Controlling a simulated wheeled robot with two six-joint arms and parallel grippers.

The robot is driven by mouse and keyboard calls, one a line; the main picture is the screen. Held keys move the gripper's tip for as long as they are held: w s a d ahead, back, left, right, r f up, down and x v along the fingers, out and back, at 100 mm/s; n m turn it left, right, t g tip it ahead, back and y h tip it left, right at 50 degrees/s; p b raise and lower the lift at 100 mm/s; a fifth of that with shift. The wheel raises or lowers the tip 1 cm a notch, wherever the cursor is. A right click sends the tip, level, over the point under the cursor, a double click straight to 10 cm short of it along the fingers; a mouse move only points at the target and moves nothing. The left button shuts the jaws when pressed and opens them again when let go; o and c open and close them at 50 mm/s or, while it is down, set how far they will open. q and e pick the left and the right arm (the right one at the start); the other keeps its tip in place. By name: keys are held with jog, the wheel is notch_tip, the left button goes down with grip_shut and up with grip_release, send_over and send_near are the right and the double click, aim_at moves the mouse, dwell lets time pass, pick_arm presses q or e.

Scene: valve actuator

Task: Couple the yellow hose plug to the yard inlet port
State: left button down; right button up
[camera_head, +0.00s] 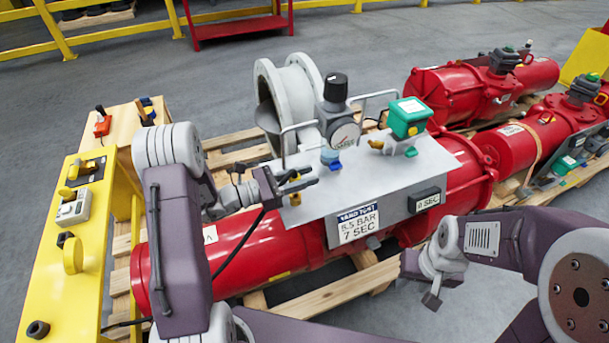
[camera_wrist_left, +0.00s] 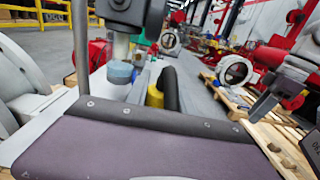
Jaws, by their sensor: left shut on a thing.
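My left gripper (camera_head: 290,184) is over the left end of the grey panel (camera_head: 300,212), shut on the yellow hose plug (camera_head: 295,199). In the left wrist view the yellow plug (camera_wrist_left: 155,96) shows just beyond the gripper body, beside a black hose end (camera_wrist_left: 171,88). The black hose (camera_head: 240,246) trails down to the left from the gripper. A blue fitting (camera_head: 332,160) sits under the gauge, right of the plug and apart from it; I cannot tell which fitting is the yard inlet port.
A regulator with a gauge (camera_head: 342,130) and a green box (camera_head: 407,118) stand on the panel, with upright metal handles. A large red cylinder (camera_head: 250,255) lies under it on wooden pallets. A yellow bench (camera_head: 55,260) stands at left. Grey floor (camera_head: 480,315) is free at lower right.

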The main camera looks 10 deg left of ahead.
pick_arm(q)
jog(key=shift+f+b, duration=1.15)
jog(key=shift+f, duration=0.5)
jog(key=c, duration=1)
grip_release()
jog(key=shift+a, duration=0.1)
jog(key=p+v, duration=0.1)
jog(key=v, duration=0.8)
